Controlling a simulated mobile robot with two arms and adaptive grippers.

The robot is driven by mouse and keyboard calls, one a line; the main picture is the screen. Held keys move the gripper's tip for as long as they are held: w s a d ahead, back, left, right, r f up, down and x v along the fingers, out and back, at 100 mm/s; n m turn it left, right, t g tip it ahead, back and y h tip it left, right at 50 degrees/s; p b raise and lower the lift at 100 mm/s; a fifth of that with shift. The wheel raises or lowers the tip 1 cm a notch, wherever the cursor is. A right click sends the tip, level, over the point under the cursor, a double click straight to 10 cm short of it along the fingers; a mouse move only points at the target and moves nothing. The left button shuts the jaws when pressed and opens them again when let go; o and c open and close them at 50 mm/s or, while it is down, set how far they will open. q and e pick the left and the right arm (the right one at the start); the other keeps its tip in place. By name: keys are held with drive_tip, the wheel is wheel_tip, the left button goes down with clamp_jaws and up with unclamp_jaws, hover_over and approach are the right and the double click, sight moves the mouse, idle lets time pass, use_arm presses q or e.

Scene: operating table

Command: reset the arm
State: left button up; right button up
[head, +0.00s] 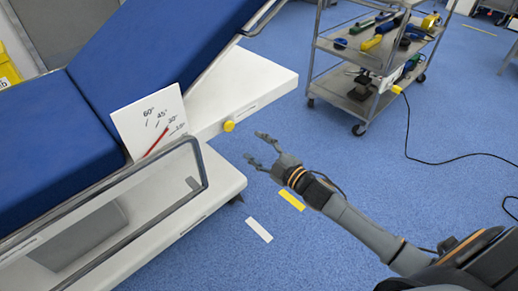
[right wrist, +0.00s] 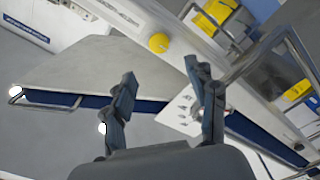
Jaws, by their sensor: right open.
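My right gripper (head: 258,150) is open and empty in the head view. It hangs over the blue floor, just right of the operating table (head: 240,88) and below its yellow knob (head: 229,126). In the right wrist view my right gripper's two fingers (right wrist: 166,105) stand apart with nothing between them. The yellow knob (right wrist: 159,43) shows above the left finger, apart from it. The white angle board (head: 150,122) with a red pointer stands at the table's side; part of it shows behind the right finger (right wrist: 183,108). My left gripper is not in view.
A metal side rail (head: 205,170) runs along the table's near edge. A grey cart (head: 345,88) with tools stands at the back right, with a black cable on the floor. White (head: 259,229) and yellow (head: 291,200) strips mark the floor. The floor between table and cart is clear.

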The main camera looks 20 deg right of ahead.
drive_tip(key=shift+s+d, duration=0.15)
drive_tip(key=shift+s, duration=0.2)
idle(0.3)
